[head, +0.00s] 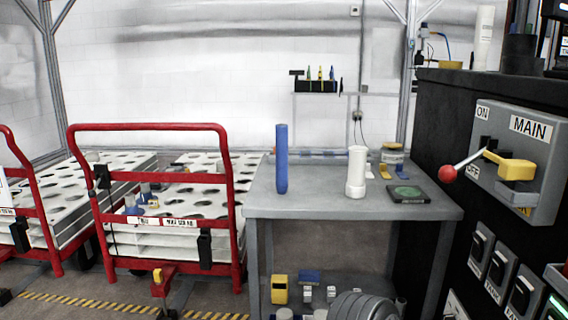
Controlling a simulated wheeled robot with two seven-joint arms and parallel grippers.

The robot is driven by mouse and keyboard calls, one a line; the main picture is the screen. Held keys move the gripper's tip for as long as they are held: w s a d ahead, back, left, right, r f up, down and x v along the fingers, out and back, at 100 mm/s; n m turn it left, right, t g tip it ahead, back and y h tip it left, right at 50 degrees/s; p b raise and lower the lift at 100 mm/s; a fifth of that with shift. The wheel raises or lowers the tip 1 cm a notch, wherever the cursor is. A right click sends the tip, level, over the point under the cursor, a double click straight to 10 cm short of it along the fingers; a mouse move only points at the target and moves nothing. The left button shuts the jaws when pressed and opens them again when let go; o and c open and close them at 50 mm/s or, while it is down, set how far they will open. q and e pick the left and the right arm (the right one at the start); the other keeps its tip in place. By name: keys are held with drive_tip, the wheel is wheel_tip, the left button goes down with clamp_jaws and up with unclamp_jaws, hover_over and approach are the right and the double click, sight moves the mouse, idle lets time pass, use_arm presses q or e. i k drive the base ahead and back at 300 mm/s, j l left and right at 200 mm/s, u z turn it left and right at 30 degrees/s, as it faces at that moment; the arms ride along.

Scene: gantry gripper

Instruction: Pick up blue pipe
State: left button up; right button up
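The blue pipe (282,160) stands upright on the left part of the grey table (318,207), close to its front left edge. It is a plain tall cylinder with nothing touching it that I can see. Neither my left nor my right gripper shows in the head view, so I cannot tell their state.
Red-framed carts (150,128) stand left of the table. A black cabinet with a MAIN switch (517,160) rises at right.

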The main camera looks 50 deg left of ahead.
sight(282, 129)
drive_tip(key=k, duration=0.65)
drive_tip(key=u, duration=1.4)
drive_tip(key=i+u, duration=0.15)
drive_tip(key=u, duration=0.15)
drive_tip(key=i+l, duration=0.2)
drive_tip(key=i, duration=0.25)
drive_tip(key=i+l, duration=0.2)
drive_tip(key=i, duration=0.25)
